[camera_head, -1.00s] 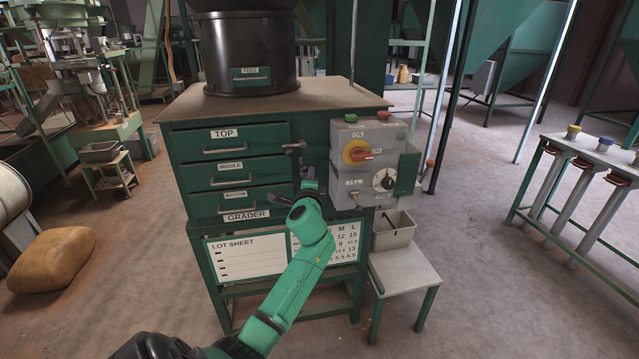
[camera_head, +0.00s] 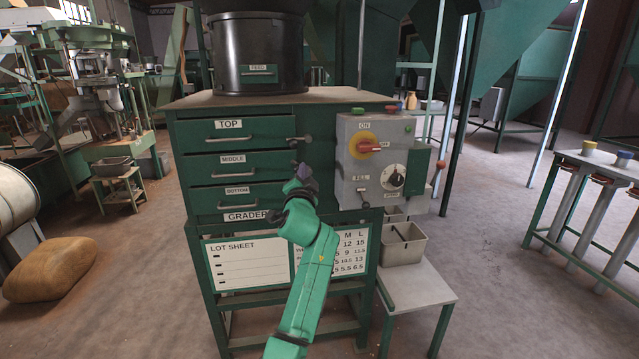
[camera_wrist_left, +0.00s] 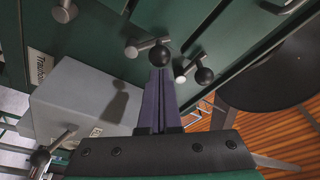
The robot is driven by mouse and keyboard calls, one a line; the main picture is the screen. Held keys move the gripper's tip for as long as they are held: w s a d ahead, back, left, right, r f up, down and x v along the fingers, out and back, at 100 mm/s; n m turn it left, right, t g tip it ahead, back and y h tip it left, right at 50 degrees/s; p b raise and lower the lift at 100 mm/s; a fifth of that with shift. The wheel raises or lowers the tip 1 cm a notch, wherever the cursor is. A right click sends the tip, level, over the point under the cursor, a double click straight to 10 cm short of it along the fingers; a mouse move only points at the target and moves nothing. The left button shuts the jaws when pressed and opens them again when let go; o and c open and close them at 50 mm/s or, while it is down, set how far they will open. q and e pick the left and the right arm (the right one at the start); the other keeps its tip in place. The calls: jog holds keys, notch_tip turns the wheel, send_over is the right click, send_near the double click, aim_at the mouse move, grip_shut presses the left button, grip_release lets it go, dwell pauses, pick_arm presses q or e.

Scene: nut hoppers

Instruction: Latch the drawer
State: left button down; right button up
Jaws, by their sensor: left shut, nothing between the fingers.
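The green grader cabinet has a top drawer (camera_head: 235,133), a middle drawer (camera_head: 238,165) and a bottom drawer (camera_head: 236,197), each with a bar handle. All three look flush, though a small gap could not be told. A dark-knobbed latch (camera_head: 300,140) sits at the top drawer's right end. My left gripper (camera_head: 301,172) is shut and empty at the right ends of the lower drawers, hiding part of the latches there. In the left wrist view its purple fingers (camera_wrist_left: 158,85) end at a black latch knob (camera_wrist_left: 160,56); contact is unclear. Another latch knob (camera_wrist_left: 204,76) is just right.
A grey control box (camera_head: 375,160) with a red-yellow switch projects right of the latches, close to my gripper. A grey bin (camera_head: 404,245) stands on a low stand (camera_head: 425,285) below it. A black feed drum (camera_head: 257,55) is on top.

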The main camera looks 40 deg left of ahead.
notch_tip(320, 180, down, 5)
jog(key=b, duration=0.4)
pick_arm(q)
jog(key=shift+s+a+f+n+g+y+b, duration=0.1)
jog(key=shift+s+a+f+n+y+b, duration=0.2)
jog(key=shift+n, duration=0.65)
jog(key=shift+s+d+f+n+g+y+b, duration=0.15)
jog(key=shift+f+n+b, duration=0.25)
jog(key=shift+n, duration=0.6)
jog(key=shift+s+a+f+n+g+y+b, duration=0.2)
jog(key=shift+n+b, duration=0.25)
jog(key=shift+n, duration=0.5)
pick_arm(e)
jog(key=w+a+r, duration=0.2)
jog(key=w, duration=0.6)
jog(key=shift+w+r, duration=0.15)
jog(key=shift+r, duration=0.1)
